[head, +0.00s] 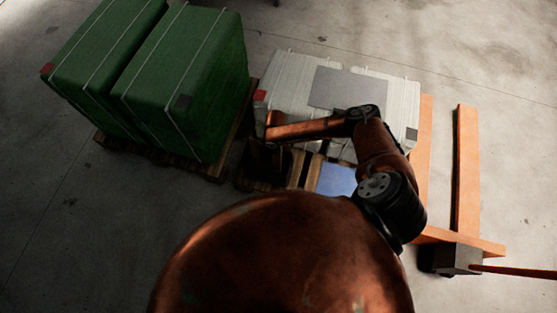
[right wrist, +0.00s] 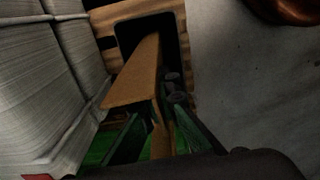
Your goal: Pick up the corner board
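The corner board (right wrist: 135,82) is a brown, angled strip in the middle of the right wrist view. Its far end lies over a black recess, and a flange reaches down between the fingers of my right gripper (right wrist: 164,122). The two dark fingers stand on either side of this flange. I cannot tell whether both touch it. In the head view my right arm bends left over the front of the white bale's pallet. The gripper there is dark and hard to make out, and I cannot pick out the board. My left gripper is not in view.
A pale bale (head: 398,100) with a grey sheet (head: 345,88) on top stands beyond my arm. Green bales (head: 185,85) stand on a pallet (head: 215,168) at left. An orange pallet jack (head: 467,165) is at right. A blue surface (head: 336,180) lies in front. Bare floor surrounds them.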

